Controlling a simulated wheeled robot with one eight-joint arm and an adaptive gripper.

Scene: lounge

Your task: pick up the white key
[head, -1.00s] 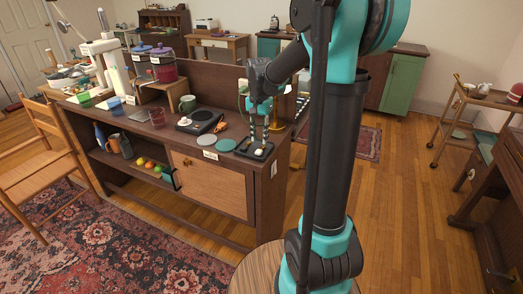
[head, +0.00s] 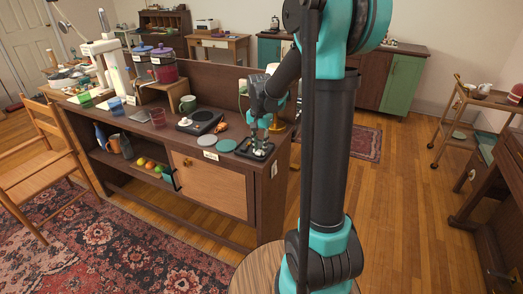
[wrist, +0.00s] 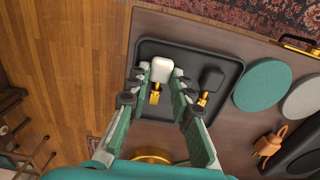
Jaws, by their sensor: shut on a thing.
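The white key (wrist: 161,70), with a pale head and gold shaft, is at a black tray (wrist: 232,62) in the wrist view. My gripper (wrist: 164,82) is shut on it, with one finger on each side. In the head view my gripper (head: 260,150) is low over the tray (head: 241,151) at the right end of the cabinet top. I cannot tell whether the key still touches the tray.
A black key (wrist: 211,80) lies in the tray, close beside the right finger. A teal disc (wrist: 262,86), a grey disc (wrist: 302,99) and an orange figure (wrist: 268,145) are to the right. A brown panel (head: 215,85) stands along the cabinet's back.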

